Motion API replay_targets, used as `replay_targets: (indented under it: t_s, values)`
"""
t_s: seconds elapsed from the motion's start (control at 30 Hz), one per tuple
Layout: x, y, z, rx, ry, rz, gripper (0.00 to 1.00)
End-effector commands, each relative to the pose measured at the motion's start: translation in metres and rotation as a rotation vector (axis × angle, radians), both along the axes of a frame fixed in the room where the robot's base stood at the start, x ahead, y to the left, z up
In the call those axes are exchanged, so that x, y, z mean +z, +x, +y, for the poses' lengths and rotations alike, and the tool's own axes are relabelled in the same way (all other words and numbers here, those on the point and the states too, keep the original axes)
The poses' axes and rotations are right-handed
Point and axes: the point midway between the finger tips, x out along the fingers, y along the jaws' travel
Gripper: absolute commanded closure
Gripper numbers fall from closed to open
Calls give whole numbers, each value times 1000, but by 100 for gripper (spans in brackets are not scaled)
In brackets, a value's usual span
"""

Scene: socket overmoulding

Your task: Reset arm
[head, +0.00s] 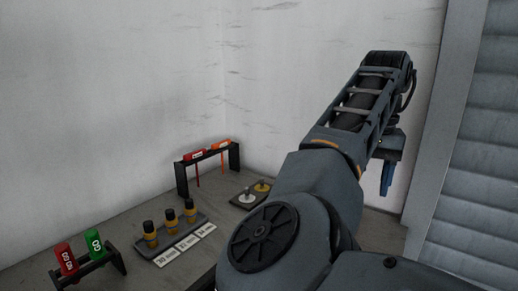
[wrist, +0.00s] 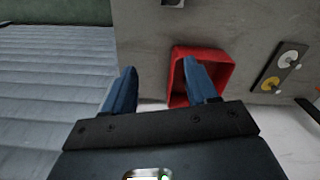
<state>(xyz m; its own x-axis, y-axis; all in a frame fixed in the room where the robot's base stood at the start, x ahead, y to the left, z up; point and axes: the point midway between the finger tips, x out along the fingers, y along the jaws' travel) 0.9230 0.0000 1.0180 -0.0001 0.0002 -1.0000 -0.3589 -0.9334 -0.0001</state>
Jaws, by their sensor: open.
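My gripper (wrist: 161,82) has two blue fingers spread well apart in the wrist view, with nothing between them. It hangs above a red bin (wrist: 229,75), and its right finger covers part of the bin. In the head view my arm reaches up and to the right, and my gripper (head: 386,179) points down in front of the wall. One blue finger shows clearly there; the red bin is hidden behind my arm.
A black rack (head: 207,157) with orange-handled tools stands at the table's back. A tray (head: 170,241) holds several black-and-yellow pieces behind size labels. A rack (head: 88,262) holds red and green items at left. A plate (head: 250,194) bears two round knobs. A slatted shutter (head: 480,160) stands right.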

Motion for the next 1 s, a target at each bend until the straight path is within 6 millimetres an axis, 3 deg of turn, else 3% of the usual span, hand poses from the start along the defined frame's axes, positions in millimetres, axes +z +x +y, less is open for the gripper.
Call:
replay_targets:
  t_s: [0.37, 0.57, 0.77, 1.0]
  values:
    - [-28, 0, -34, -31, -103, -44, 42]
    - [-51, -2, -64, -51, -200, -85, 42]
    - [-81, -9, -109, -63, -344, -147, 42]
    - [-120, -30, -179, -30, -597, -272, 42]
